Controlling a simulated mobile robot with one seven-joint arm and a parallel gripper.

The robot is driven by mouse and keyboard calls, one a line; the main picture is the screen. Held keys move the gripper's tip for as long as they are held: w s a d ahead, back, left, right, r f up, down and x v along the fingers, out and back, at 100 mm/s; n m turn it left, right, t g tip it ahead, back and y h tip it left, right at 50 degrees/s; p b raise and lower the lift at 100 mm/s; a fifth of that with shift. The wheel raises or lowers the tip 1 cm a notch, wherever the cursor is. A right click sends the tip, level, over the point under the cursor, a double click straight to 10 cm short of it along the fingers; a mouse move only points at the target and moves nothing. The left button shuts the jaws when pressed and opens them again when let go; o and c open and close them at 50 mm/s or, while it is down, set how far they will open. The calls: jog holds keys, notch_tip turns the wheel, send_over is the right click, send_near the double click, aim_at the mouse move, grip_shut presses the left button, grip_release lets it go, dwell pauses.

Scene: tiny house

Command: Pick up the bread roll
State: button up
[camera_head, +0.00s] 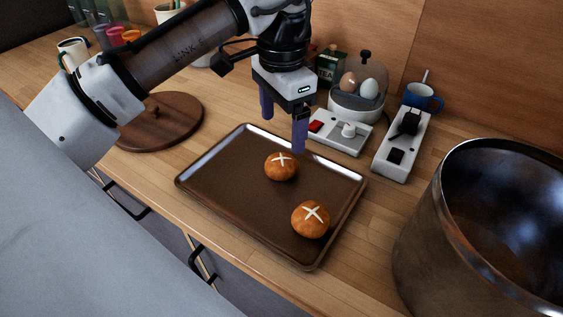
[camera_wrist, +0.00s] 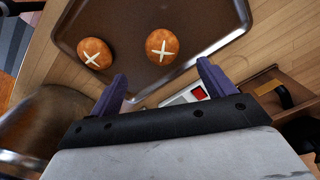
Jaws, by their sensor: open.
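Two round brown bread rolls with white crosses sit apart on a dark baking tray (camera_head: 228,180). One bread roll (camera_head: 281,167) is near the tray's middle, and the other bread roll (camera_head: 310,219) is nearer its front right corner. In the wrist view the rolls show as one at the upper centre (camera_wrist: 162,45) and one to its left (camera_wrist: 95,53). My gripper (camera_head: 283,125) is open and empty, above the tray's back edge with its fingers pointing down. Its two purple fingers also show in the wrist view (camera_wrist: 162,88), with both rolls beyond the fingertips.
A large metal pot (camera_head: 430,235) stands right of the tray. A round wooden board (camera_head: 170,122) lies to the left, under my arm.

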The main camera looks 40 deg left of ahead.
aim_at(282, 158)
notch_tip(282, 158, down, 10)
jog(key=shift+w+a+r, duration=0.15)
jog(key=c, duration=1.1)
